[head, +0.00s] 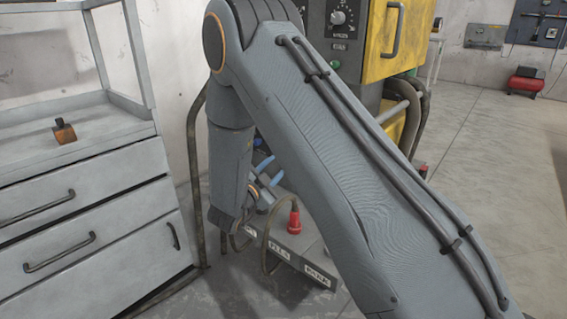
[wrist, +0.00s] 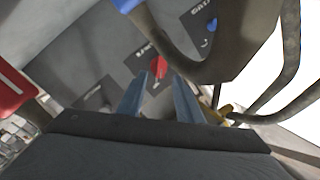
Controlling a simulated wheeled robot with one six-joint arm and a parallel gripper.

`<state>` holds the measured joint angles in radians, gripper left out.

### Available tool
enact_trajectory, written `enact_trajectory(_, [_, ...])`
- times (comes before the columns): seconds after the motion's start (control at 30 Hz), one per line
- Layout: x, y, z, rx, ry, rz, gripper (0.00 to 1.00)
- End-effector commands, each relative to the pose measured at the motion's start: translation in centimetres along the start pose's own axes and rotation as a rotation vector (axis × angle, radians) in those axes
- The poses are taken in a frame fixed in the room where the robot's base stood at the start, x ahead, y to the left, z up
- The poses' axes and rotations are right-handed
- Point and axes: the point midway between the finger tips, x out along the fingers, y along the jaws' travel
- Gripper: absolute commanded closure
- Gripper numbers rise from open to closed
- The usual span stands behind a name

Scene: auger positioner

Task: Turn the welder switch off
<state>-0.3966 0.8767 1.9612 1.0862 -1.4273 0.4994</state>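The welder (head: 350,75) is a tall dark unit with a yellow door, partly hidden behind my arm in the head view. In the wrist view, a red knob (wrist: 158,66) sits on its dark labelled panel; it looks like the switch. My gripper (wrist: 161,80) has two blue-grey fingers spread apart, with nothing held. The red knob appears between and just beyond the fingertips; I cannot tell whether they touch it. In the head view my gripper (head: 266,172) is low in front of the welder, largely hidden by my arm.
A blue knob (wrist: 209,46) is on the panel to the right. Thick dark cables cross close to the fingers. A red connector (head: 294,218) stands on the welder's lower front. A grey drawer cabinet (head: 90,225) is at left, holding a small orange-brown item (head: 64,131).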

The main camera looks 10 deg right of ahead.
Motion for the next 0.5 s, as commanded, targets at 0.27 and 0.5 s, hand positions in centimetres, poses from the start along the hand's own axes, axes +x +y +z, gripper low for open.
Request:
enact_trajectory(0.27, [4.4,0.1,0.0,0.001,0.001,0.001,0.68])
enact_trajectory(0.5, [6.3,0.0,0.0,0.000,-0.002,-0.001,0.68])
